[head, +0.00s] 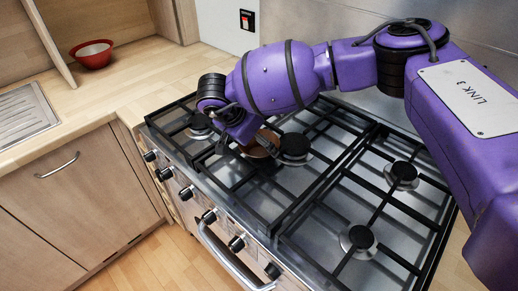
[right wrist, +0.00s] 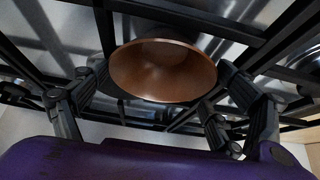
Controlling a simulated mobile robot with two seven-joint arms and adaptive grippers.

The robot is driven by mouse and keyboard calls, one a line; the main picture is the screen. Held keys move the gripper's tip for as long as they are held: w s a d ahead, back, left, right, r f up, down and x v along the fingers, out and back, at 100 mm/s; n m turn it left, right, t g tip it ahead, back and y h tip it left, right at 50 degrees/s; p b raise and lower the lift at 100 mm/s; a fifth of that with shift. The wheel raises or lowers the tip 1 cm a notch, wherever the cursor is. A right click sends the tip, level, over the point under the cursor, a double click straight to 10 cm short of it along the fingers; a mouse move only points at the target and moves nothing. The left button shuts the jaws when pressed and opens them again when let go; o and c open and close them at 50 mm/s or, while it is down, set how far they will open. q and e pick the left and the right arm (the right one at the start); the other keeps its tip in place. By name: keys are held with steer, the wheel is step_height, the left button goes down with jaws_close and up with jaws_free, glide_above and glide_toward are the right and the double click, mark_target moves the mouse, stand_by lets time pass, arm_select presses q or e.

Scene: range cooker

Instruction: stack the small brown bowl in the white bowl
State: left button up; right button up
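A small brown, copper-coloured bowl (head: 262,146) sits on the hob grate, partly hidden by my right gripper in the head view. The right wrist view shows this bowl (right wrist: 163,72) between the fingers of my right gripper (right wrist: 160,84). The fingers are spread wide, with visible gaps on both sides of the bowl. In the head view my right gripper (head: 244,140) is low over the left part of the hob. A bowl with a red outside and a pale inside (head: 92,54) stands on the counter at the back left. No all-white bowl shows. My left gripper is out of view.
The gas hob (head: 300,200) has raised black grates and several burners. Knobs and a handle line its front. The wooden counter (head: 145,75) is clear around the red bowl. An upright wooden panel (head: 48,42) stands left of it, and a sink drainer (head: 24,112) lies further left.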

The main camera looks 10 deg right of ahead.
steer(key=c, duration=0.6)
steer(key=shift+w+r, duration=0.1)
steer(key=shift+r, duration=0.45)
steer(key=shift+c, duration=0.2)
steer(key=v, duration=0.6)
steer(key=w+a+v, duration=0.1)
steer(key=v, duration=0.2)
steer(key=s+a+r+b, duration=0.1)
steer(key=s+a+r, duration=0.2)
steer(key=a, duration=0.5)
steer(key=shift+a+r+b, duration=0.35)
steer(key=shift+r+b, duration=0.05)
steer(key=shift+r, duration=0.15)
